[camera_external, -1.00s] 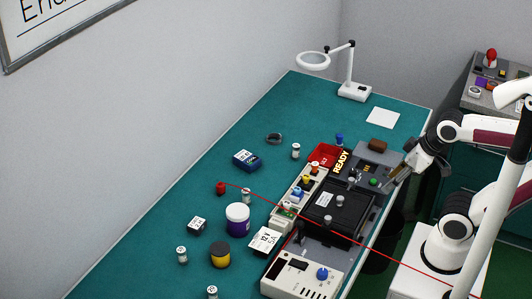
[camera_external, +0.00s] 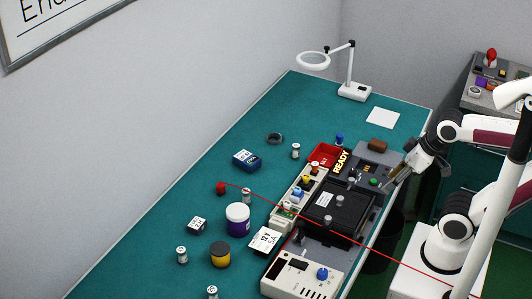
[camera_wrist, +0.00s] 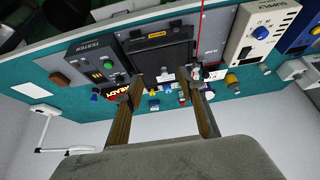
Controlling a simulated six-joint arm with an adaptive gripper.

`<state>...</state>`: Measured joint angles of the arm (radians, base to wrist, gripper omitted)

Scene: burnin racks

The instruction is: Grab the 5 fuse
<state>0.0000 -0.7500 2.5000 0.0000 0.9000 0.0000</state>
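Several small pale cylinders that look like fuses stand on the green table: one at the back (camera_external: 295,151), one in the middle (camera_external: 246,195), one at the left (camera_external: 181,254) and one at the front edge (camera_external: 212,292). Their markings are too small to read, so I cannot tell which is the 5 fuse. A white box with black print (camera_external: 266,241) lies beside the rack. My gripper (camera_external: 393,178) is over the right table edge, beside the tester, away from these cylinders. In the wrist view its two fingers (camera_wrist: 167,86) are spread apart with nothing gripped between them.
A black tray (camera_external: 335,213), a grey tester (camera_external: 375,163) and a power supply (camera_external: 300,277) line the right side. A red bin (camera_external: 324,154), a blue box (camera_external: 246,160) and a purple-banded jar (camera_external: 237,219) stand nearby. A magnifier lamp (camera_external: 352,91) stands at the back.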

